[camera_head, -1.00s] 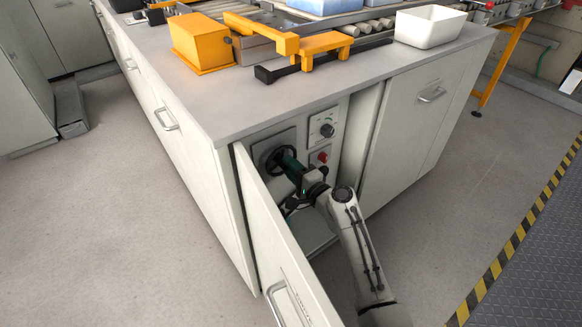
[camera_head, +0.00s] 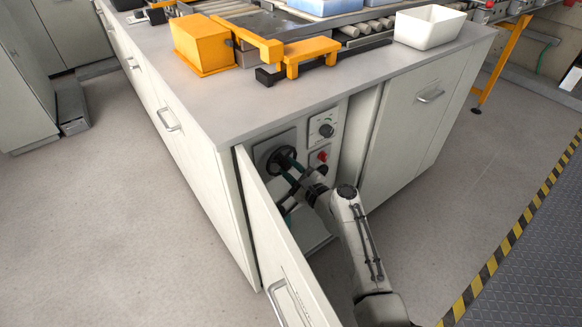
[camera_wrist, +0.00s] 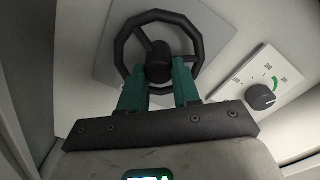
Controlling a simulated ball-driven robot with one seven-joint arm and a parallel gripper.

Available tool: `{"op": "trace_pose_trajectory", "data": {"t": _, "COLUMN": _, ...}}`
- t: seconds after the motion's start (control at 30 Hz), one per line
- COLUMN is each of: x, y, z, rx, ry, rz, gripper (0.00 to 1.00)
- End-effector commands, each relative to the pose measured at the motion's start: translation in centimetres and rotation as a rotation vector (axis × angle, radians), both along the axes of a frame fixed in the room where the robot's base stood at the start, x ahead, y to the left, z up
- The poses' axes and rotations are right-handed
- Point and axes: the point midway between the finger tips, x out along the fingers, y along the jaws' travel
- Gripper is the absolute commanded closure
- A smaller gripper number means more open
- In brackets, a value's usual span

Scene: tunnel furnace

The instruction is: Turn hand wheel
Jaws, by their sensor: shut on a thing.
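The hand wheel (camera_head: 277,157) is black and round, mounted on a grey plate inside the open cabinet at the counter's end. In the wrist view the wheel (camera_wrist: 158,60) faces me, with its hub in the middle and spokes out to the rim. My gripper (camera_head: 288,168) reaches into the cabinet from the lower right. In the wrist view the green fingers of my gripper (camera_wrist: 157,70) lie left and right of the hub, across the lower rim. They are shut on the wheel; the exact contact is partly hidden.
The open cabinet door (camera_head: 280,245) stands just left of my arm. A dial panel (camera_head: 322,126) and a red switch (camera_head: 318,157) sit right of the wheel. The dial (camera_wrist: 262,97) also shows in the wrist view. Floor to the right is clear.

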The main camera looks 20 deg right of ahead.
Motion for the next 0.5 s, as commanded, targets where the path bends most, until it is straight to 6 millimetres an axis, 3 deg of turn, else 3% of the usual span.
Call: {"op": "trace_pose_trajectory", "data": {"t": 0.5, "x": -0.12, "y": -0.15, "z": -0.32, "rx": 0.084, "ry": 0.032, "rz": -0.004, "gripper": 0.99}}
